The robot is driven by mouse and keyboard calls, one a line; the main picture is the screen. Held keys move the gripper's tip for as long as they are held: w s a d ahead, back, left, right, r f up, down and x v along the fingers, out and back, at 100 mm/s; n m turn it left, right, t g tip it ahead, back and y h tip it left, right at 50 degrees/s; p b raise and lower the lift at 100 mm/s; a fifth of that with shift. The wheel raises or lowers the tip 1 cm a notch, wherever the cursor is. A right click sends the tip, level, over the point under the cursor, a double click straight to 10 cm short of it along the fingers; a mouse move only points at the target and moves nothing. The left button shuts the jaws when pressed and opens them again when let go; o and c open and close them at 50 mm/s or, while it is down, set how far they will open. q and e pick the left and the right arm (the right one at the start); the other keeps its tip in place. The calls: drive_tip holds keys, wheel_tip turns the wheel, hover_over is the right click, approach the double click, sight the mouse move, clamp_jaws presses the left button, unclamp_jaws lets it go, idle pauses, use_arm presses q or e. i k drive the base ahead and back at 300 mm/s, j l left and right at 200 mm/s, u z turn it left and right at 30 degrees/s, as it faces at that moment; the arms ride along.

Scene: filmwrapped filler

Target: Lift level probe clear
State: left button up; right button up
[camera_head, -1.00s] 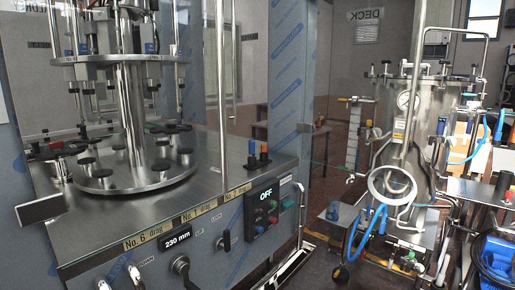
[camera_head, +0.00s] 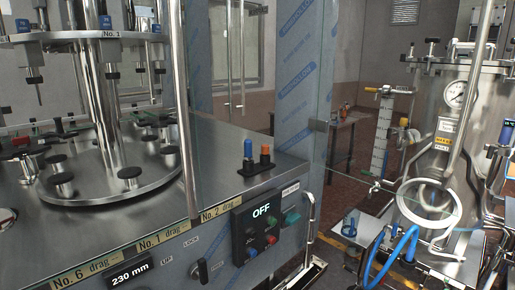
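I cannot pick out the level probe with certainty. A steel tank (camera_head: 448,122) stands at the right, with a round gauge on its front and several fittings on its lid. A slim upright white scale (camera_head: 381,135) with marks stands just left of the tank, below a horizontal brass-ended fitting (camera_head: 388,90). At the left is the filler machine, with a round steel turntable (camera_head: 105,190) carrying several dark-topped pucks and nozzles hanging from the plate above. Neither of my grippers shows in the head view.
A control box (camera_head: 262,222) reading OFF and a 230 mm display (camera_head: 131,275) are on the machine's front. Blue and orange knobs (camera_head: 257,155) stand on its deck. A blue hose (camera_head: 398,250) loops before the tank. A small table (camera_head: 345,130) stands behind.

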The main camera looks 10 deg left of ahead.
sight(248, 156)
drive_tip(key=i+l, duration=0.3)
drive_tip(key=i, duration=0.15)
drive_tip(key=i+l, duration=0.3)
drive_tip(key=i, duration=0.2)
